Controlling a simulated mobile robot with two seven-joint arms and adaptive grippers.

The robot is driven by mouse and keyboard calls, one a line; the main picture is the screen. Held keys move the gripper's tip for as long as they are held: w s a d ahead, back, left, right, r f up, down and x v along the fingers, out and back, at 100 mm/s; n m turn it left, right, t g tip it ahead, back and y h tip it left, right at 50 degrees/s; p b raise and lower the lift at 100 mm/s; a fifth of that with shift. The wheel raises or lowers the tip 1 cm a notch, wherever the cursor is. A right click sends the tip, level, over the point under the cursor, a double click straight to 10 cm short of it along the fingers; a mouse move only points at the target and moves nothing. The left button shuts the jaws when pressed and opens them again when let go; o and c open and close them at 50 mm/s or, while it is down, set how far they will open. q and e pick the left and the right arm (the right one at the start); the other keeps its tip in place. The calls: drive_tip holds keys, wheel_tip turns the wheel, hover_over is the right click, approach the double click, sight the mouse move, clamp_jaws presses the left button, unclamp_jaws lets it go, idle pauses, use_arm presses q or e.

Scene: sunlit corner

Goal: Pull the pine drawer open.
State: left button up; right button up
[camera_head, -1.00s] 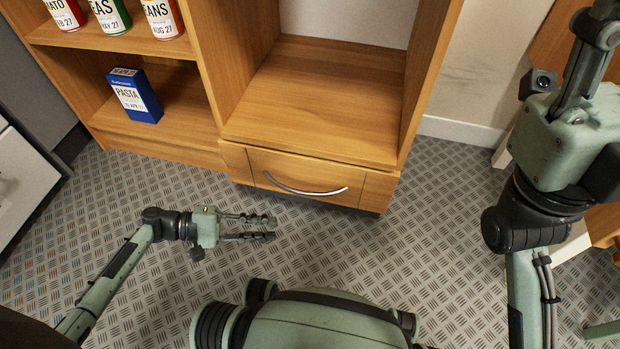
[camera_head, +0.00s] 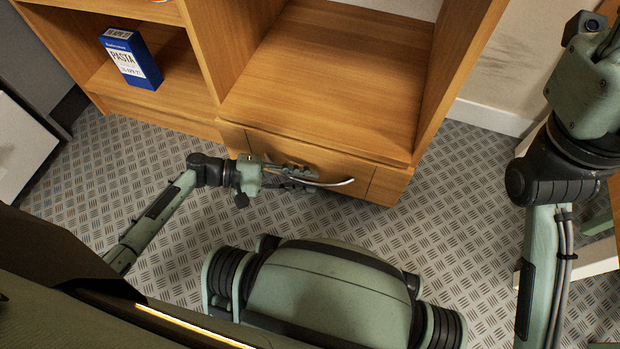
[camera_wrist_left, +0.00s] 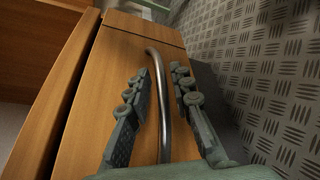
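The pine drawer (camera_head: 345,168) sits at the bottom of the wooden shelf unit and looks shut or nearly so. Its curved metal handle (camera_head: 338,184) is partly covered by my left gripper (camera_head: 308,179) in the head view. In the left wrist view the handle (camera_wrist_left: 158,95) runs between the two fingers of my left gripper (camera_wrist_left: 161,74), with gaps to both sides. The fingers are apart, one on the drawer-front (camera_wrist_left: 100,75) side and one on the floor side. My right arm stands at the right, but its gripper is outside the frames.
A blue pasta box (camera_head: 132,60) stands on the lower left shelf. The compartment (camera_head: 330,80) above the drawer is empty. The patterned metal floor (camera_head: 430,215) in front of the drawer is clear, with my own base close by.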

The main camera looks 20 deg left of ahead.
use_arm(q)
drive_tip(key=shift+w+d+f, duration=0.1)
drive_tip(key=shift+w+d, duration=0.15)
drive_tip(key=shift+d, duration=0.4)
clamp_jaws()
